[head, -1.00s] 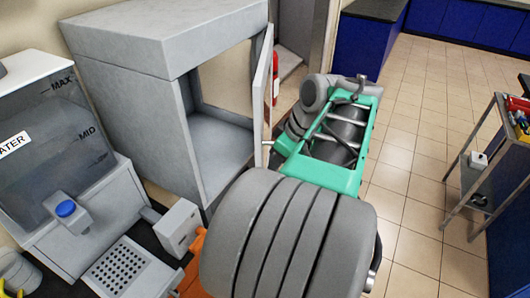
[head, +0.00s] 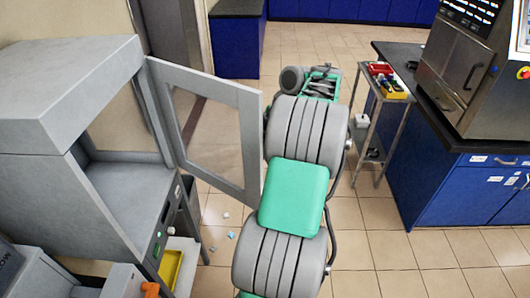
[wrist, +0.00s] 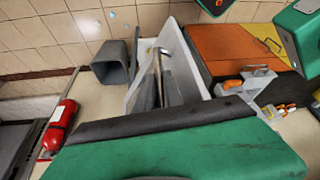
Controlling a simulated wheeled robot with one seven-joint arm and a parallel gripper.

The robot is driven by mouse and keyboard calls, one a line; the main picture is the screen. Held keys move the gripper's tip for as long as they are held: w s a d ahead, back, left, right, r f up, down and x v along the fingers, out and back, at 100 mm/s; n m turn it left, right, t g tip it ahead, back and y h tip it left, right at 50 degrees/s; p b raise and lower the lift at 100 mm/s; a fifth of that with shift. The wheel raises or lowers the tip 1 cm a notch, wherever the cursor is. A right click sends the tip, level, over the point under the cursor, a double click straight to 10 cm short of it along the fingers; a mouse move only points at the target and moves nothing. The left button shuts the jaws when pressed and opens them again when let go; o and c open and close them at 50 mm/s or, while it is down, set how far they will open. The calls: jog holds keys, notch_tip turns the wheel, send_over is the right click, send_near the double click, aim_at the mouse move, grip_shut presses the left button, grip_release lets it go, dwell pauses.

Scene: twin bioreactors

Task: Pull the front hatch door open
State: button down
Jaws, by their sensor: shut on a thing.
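The front hatch door (head: 250,125) is a grey frame around a clear window in the head view. It stands swung out from the grey cabinet (head: 50,65), whose front is open. My arm runs just right of the door and hides my gripper in the head view. My own green wrist covers the lower part of that view, and the contact is partly hidden.
A grey bin (wrist: 112,65) and a red fire extinguisher (wrist: 60,125) show in the wrist view. In the head view, a trolley (head: 386,88) and a blue counter (head: 440,185) stand to the right. Tiled floor lies open between, with small bits near the cabinet.

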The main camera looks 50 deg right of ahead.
jog(key=shift+w+d, duration=0.15)
jog(key=c, duration=1.6)
grip_release()
jog(key=shift+w, duration=0.2)
jog(key=shift+o, duration=0.5)
jog(key=shift+s, duration=0.2)
